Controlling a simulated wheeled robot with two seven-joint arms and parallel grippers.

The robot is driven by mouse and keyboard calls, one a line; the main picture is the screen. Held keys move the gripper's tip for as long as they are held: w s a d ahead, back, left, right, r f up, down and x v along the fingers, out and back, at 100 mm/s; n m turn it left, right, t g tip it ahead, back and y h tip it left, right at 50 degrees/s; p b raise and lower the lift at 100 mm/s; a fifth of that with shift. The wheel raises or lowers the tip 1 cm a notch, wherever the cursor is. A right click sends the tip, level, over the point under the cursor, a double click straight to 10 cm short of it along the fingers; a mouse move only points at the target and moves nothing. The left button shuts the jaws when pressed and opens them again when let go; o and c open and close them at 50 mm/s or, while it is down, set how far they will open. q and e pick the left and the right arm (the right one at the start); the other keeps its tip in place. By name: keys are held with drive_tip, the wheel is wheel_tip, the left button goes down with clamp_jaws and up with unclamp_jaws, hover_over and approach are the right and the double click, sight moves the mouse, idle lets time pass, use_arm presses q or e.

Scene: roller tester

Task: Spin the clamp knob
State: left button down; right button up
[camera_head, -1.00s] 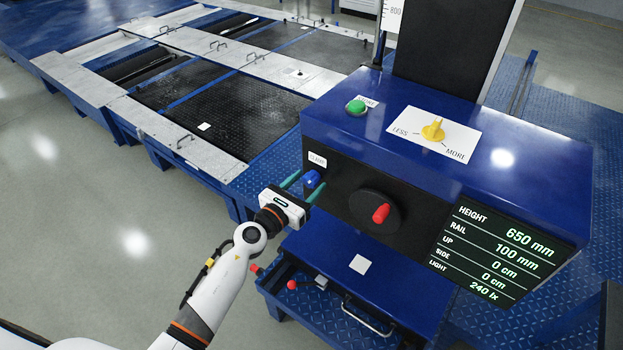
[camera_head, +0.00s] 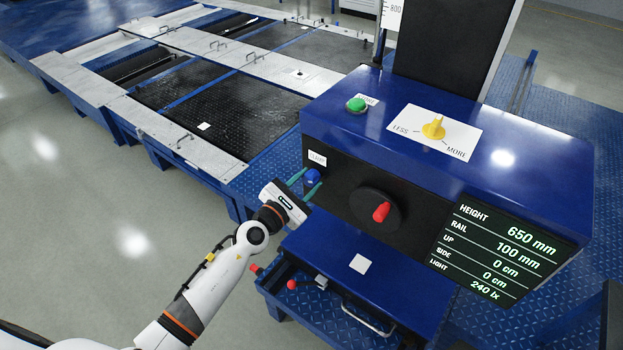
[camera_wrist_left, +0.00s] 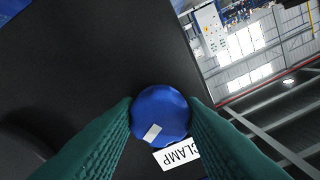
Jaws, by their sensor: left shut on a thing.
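The clamp knob (camera_head: 312,177) is a small blue knob on the black front panel of the blue console, below a white label. In the left wrist view the blue knob (camera_wrist_left: 160,114) has a white mark on its face, and the "CLAMP" label (camera_wrist_left: 177,154) shows beside it. My left gripper (camera_head: 305,182) is at the knob with its green fingers on either side. In the left wrist view the fingers (camera_wrist_left: 160,118) touch the knob's two sides, shut on it. My right gripper is not in view.
A red-handled black dial (camera_head: 381,212) sits on the panel right of the knob. The console top holds a green button (camera_head: 356,104) and a yellow selector (camera_head: 433,128). A display (camera_head: 497,250) is at the right. A drawer with a red ball-ended lever (camera_head: 291,285) is below.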

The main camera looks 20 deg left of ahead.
use_arm(q)
drive_tip(key=m, duration=0.2)
drive_tip(key=shift+m, duration=0.3)
drive_tip(key=m+p, duration=0.1)
drive_tip(key=m, duration=0.3)
drive_tip(key=shift+r+m, duration=0.1)
drive_tip(key=shift+m, duration=0.2)
drive_tip(key=shift+m+p, duration=0.4)
drive_tip(key=shift+m, duration=1.3)
